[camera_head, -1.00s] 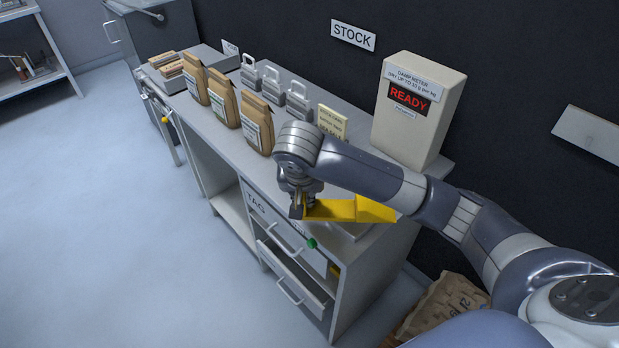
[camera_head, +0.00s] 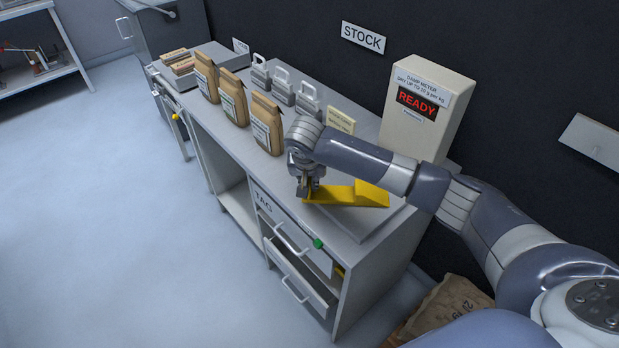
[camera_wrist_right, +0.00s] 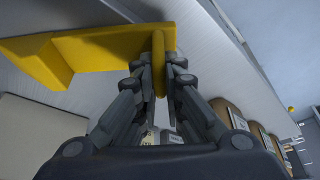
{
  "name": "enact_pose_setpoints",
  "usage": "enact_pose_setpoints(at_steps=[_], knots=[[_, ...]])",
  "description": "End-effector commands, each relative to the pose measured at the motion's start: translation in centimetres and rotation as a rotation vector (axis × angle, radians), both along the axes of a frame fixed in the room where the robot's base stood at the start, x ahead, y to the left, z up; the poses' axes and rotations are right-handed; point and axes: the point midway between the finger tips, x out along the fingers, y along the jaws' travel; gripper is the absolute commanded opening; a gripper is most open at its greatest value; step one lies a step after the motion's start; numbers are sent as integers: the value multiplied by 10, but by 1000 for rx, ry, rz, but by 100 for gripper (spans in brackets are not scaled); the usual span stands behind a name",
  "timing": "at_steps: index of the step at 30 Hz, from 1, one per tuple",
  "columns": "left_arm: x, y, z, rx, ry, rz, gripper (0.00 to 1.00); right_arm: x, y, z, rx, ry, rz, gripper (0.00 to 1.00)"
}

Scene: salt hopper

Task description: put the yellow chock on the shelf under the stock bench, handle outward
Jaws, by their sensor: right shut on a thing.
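The yellow chock (camera_head: 350,194) is at the near right end of the stock bench (camera_head: 222,137), above or on its top; I cannot tell whether it touches. My right gripper (camera_head: 306,192) is shut on its handle end, and the wedge body points right. In the right wrist view the gripper (camera_wrist_right: 159,75) has the yellow handle (camera_wrist_right: 159,62) between its fingers, with the chock's body (camera_wrist_right: 60,57) reaching left. The open shelf (camera_head: 238,208) under the bench shows in part, left of the drawers. My left gripper is not in view.
Several paper bags (camera_head: 267,124) and grey weights (camera_head: 282,86) stand on the bench left of my right arm. The damp meter (camera_head: 423,110) reads READY behind it. A lower drawer (camera_head: 300,280) stands partly open. Floor (camera_head: 120,210) in front is clear. A sack (camera_head: 450,305) lies at the bench's right end.

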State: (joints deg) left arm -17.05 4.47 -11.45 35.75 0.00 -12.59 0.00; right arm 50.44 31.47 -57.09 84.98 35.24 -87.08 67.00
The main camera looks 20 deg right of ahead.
Motion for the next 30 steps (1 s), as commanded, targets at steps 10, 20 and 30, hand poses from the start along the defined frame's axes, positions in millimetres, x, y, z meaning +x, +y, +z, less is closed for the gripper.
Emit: enact_pose_setpoints(at_steps=[10, 20, 30], knots=[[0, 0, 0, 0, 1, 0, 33, 0, 0, -2, 0, 0, 0, 29], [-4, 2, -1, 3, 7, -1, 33, 0, 0, -1, 0, -1, 0, 29], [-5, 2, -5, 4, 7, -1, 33, -17, 10, 50, 2, -4, 2, 29]])
